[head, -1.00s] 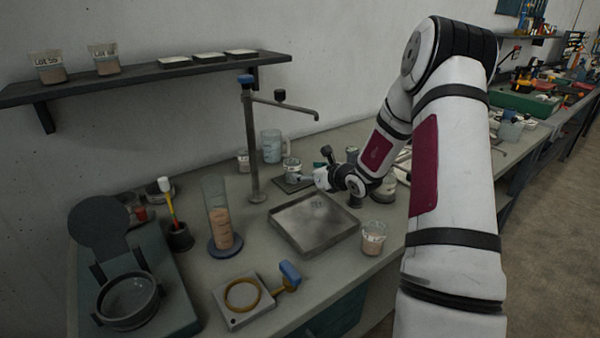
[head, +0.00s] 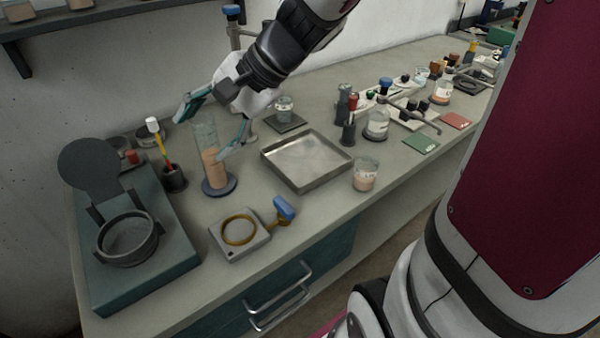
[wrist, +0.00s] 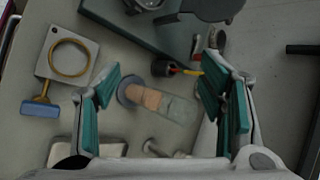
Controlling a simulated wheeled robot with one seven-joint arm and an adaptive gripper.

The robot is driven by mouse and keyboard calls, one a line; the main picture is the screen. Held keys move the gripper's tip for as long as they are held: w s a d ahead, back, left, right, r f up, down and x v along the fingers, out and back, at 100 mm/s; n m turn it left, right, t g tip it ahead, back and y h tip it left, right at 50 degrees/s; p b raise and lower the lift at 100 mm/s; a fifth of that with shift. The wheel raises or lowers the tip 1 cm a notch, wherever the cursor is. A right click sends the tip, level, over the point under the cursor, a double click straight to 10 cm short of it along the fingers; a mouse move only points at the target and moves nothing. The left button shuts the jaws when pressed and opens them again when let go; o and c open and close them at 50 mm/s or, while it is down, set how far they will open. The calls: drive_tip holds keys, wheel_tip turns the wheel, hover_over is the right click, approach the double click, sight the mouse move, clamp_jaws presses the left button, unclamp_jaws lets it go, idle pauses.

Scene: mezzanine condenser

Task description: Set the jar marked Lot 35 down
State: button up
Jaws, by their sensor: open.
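A small jar (head: 284,108) stands upright on a dark square pad (head: 286,123) behind the metal tray. Another jar (head: 365,174), with pinkish powder, stands right of the tray. I cannot read Lot 35 on either jar. My gripper (head: 212,122) is open and empty, left of the jar on the pad, with its teal fingers spread near the top of a tall glass cylinder (head: 205,140). In the wrist view the cylinder (wrist: 165,103) appears between the open fingers (wrist: 160,92); I cannot tell whether they touch it.
The metal tray (head: 306,160) is empty. A plate with a yellow ring (head: 239,231), a pen cup (head: 174,179) and a sieve device (head: 127,238) stand at the left. Bottles and a larger jar (head: 377,124) crowd the right.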

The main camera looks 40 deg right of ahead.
drive_tip(key=s+d+n+h, duration=0.2)
drive_tip(key=s+n, duration=0.3)
drive_tip(key=s, duration=0.4)
drive_tip(key=s+d+n+g+h, duration=0.1)
drive_tip(key=s+d+n+h, duration=0.2)
drive_tip(key=s, duration=0.7)
drive_tip(key=shift+s+d+r+n+h, duration=0.35)
drive_tip(key=shift+n+h, duration=0.65)
drive_tip(key=shift+n, duration=0.8)
drive_tip(key=shift+w+a+r, duration=0.1)
drive_tip(key=shift+w+a, duration=0.05)
